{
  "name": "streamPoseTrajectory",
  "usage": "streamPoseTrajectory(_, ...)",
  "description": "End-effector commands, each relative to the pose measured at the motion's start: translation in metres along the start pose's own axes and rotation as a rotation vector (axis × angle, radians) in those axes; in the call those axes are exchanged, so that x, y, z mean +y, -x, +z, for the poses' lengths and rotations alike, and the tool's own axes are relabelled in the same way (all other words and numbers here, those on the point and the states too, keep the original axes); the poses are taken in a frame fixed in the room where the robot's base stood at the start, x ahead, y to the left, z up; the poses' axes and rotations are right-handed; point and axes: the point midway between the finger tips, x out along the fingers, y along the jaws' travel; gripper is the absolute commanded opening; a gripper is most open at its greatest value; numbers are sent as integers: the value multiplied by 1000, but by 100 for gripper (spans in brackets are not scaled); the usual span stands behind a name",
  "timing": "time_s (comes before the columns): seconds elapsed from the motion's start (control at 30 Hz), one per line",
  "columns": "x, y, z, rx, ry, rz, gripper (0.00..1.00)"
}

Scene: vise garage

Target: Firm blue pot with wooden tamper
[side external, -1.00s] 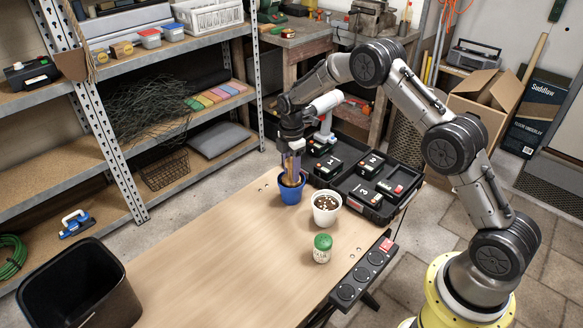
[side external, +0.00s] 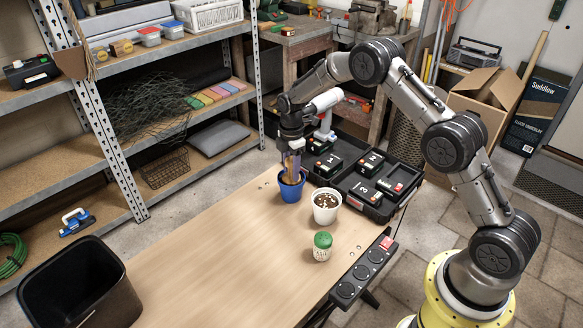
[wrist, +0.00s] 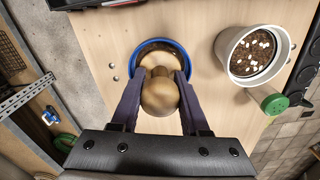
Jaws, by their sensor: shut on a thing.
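The blue pot (side external: 291,191) stands upright on the wooden bench top, and its blue rim with dark soil inside shows in the wrist view (wrist: 182,58). My gripper (side external: 291,160) is directly above the pot, pointing down. It is shut on the wooden tamper (wrist: 160,95), whose rounded knob sits between the two fingers. The tamper's lower part reaches into the pot.
A white pot (side external: 326,216) of soil with white bits stands right of the blue pot. A green-lidded shaker (side external: 322,247) is in front of it. A black tool tray (side external: 374,190) and a power strip (side external: 365,270) line the right edge. The bench's front left is clear.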

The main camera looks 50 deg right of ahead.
Motion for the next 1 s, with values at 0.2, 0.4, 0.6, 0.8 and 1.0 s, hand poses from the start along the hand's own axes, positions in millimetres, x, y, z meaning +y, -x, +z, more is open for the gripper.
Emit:
streamPoseTrajectory(0.2, 0, -2, 0, 0, 0, 1, 1)
streamPoseTrajectory(0.4, 0, -4, 0, 0, 0, 1, 1)
streamPoseTrajectory(0.6, 0, -6, 0, 0, 0, 1, 1)
streamPoseTrajectory(0.8, 0, -6, 0, 0, 0, 1, 1)
streamPoseTrajectory(1.0, 0, -6, 0, 0, 0, 0, 1)
